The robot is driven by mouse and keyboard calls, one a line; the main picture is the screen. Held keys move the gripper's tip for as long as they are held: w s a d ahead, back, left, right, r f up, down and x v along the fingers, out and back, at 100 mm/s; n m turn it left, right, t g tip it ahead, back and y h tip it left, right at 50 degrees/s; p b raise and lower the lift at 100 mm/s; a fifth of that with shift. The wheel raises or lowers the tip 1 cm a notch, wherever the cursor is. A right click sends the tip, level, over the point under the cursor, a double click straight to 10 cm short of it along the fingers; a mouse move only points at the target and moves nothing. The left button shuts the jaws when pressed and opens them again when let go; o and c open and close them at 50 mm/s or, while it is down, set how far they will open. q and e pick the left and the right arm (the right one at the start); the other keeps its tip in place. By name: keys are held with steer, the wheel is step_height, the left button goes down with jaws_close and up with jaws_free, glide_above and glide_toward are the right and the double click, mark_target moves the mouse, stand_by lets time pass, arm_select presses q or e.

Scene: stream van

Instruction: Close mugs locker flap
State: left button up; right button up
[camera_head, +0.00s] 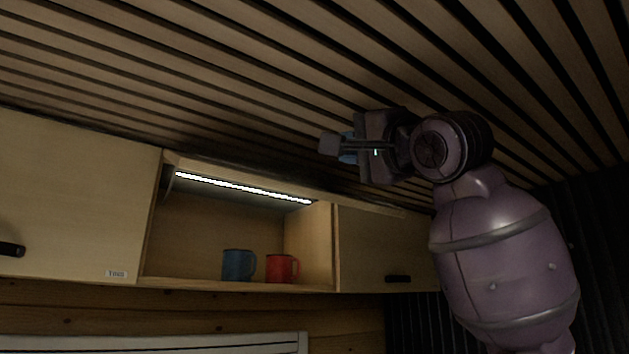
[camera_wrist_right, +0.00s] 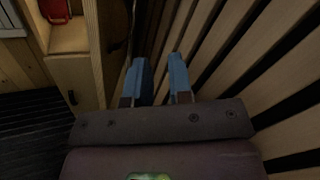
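The mugs locker (camera_head: 215,220) is the open middle compartment of the overhead cabinets in the head view, with a blue mug (camera_head: 238,265) and a red mug (camera_head: 281,268) on its floor. Its flap (camera_head: 350,203) appears raised, seen nearly edge-on as a thin wooden strip along the top of the opening. My right gripper (camera_head: 338,147) is up near the slatted ceiling, above and right of the opening. In the wrist view, its blue fingertips (camera_wrist_right: 161,75) are apart with nothing between them. I cannot tell how far they are from the flap. My left gripper is not in view.
A closed cabinet door (camera_head: 75,200) is left of the opening, and another closed door (camera_head: 385,250) with a dark handle is right of it. The slatted ceiling (camera_head: 230,70) is close above my right gripper. A lit strip (camera_head: 245,188) runs inside the locker top.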

mark_target(313, 170)
steer(key=w+a+m+p, duration=0.1)
steer(key=w+m, duration=0.1)
steer(key=w, duration=0.1)
steer(key=w+a+m+p, duration=0.1)
steer(key=w+a, duration=0.1)
steer(key=w, duration=0.1)
steer(key=w+a+m+g+h+p, duration=0.1)
steer(key=w+a+m, duration=0.1)
steer(key=w, duration=0.1)
steer(key=shift+a+r+m, duration=0.15)
steer(key=shift+r+m, duration=0.05)
steer(key=shift+m, duration=0.1)
steer(key=shift+w+a+r, duration=0.1)
steer(key=shift+w+a, duration=0.3)
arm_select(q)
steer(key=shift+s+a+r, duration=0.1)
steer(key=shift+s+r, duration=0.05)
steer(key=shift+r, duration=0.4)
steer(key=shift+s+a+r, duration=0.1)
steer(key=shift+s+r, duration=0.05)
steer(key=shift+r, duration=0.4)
arm_select(e)
steer(key=shift+w+a, duration=0.1)
steer(key=shift+w, duration=0.1)
jaws_close()
